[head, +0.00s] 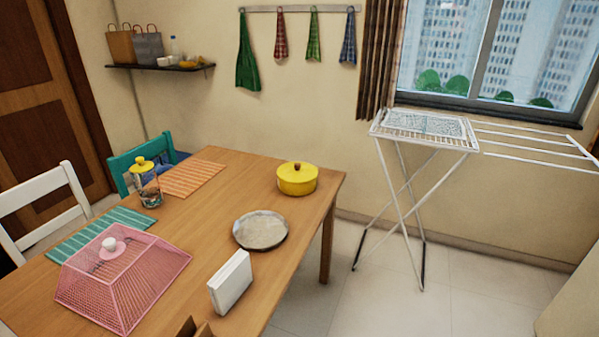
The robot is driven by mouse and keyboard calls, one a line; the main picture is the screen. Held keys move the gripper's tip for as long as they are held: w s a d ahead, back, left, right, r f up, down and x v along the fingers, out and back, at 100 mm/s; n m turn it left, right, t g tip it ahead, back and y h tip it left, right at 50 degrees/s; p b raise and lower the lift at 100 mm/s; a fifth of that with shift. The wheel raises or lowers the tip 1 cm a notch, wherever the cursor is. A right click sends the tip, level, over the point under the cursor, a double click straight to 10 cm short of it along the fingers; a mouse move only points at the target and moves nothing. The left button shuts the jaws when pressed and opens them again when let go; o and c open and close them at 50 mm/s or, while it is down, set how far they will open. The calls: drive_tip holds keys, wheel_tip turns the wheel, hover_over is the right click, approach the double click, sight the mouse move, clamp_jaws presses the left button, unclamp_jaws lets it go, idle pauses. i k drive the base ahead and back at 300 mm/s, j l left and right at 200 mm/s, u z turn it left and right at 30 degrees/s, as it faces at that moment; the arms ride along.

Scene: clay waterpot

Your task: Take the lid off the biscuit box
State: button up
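A yellow round container (297,181) with a small brown knob on its lid stands at the far right of the wooden table; its lid appears to be on. A clear jar (150,192) with a yellow lid (142,165) stands near the table's far left edge, its lid on, with something dark inside. I cannot tell for certain which of these is the biscuit box. My gripper is not in view.
The wooden table (225,205) also holds a round grey plate (261,231), a white upright holder (231,283), a pink mesh cover (128,283), and striped green (85,240) and orange (196,177) mats. A brown object (196,328) is cut off below. A drying rack (405,160) stands right; the floor between is clear.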

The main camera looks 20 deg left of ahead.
sight(293, 172)
drive_tip(key=i+l, duration=0.1)
drive_tip(key=i, duration=0.65)
drive_tip(key=i+l, duration=0.1)
drive_tip(key=i, duration=0.65)
drive_tip(key=i+l+u, duration=0.1)
drive_tip(key=i, duration=0.45)
drive_tip(key=i+l, duration=0.15)
drive_tip(key=i, duration=0.4)
drive_tip(key=i+l+u, duration=0.15)
drive_tip(key=i, duration=0.4)
